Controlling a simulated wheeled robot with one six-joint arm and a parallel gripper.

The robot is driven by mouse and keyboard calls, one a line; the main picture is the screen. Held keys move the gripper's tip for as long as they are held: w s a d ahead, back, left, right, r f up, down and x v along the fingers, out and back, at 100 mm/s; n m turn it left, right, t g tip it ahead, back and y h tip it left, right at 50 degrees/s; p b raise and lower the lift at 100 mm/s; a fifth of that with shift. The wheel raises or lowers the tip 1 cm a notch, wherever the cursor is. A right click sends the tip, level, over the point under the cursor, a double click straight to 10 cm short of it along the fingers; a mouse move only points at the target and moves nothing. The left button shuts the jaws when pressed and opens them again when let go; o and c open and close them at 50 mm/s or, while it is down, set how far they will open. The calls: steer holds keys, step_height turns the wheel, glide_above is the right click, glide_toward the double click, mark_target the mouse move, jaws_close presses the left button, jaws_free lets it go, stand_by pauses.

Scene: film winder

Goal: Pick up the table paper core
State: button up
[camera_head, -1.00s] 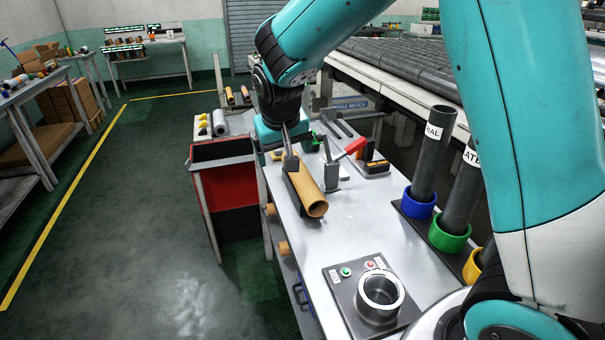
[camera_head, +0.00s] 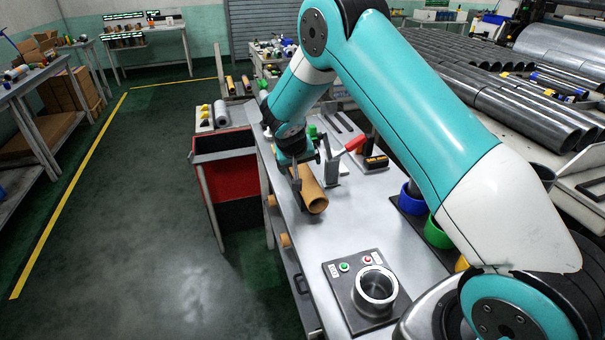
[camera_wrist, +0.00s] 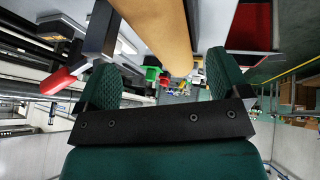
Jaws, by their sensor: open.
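The table paper core (camera_head: 313,196) is a tan-brown tube lying on the metal workbench (camera_head: 330,232), one open end facing the camera. In the wrist view the core (camera_wrist: 157,28) runs down from the top edge toward the space between the fingers. My gripper (camera_head: 297,180) is at the core's far left part in the head view, partly hiding it. In the wrist view my gripper (camera_wrist: 160,78) has its two green padded fingers apart, one on each side of the core's line. I cannot tell whether either finger touches it.
A grey clamp with a red handle (camera_head: 355,143) stands close right of the core. A button panel with a metal ring (camera_head: 375,287) is at the near end. Blue (camera_head: 411,197) and green (camera_head: 437,233) holders line the right side. A red bin (camera_head: 222,147) stands left.

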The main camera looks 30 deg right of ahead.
mark_target(302, 170)
steer(key=shift+p+x, duration=1.2)
steer(key=shift+x, duration=1.45)
steer(key=shift+a, duration=0.1)
steer(key=c, duration=1.1)
steer(key=shift+o, duration=0.2)
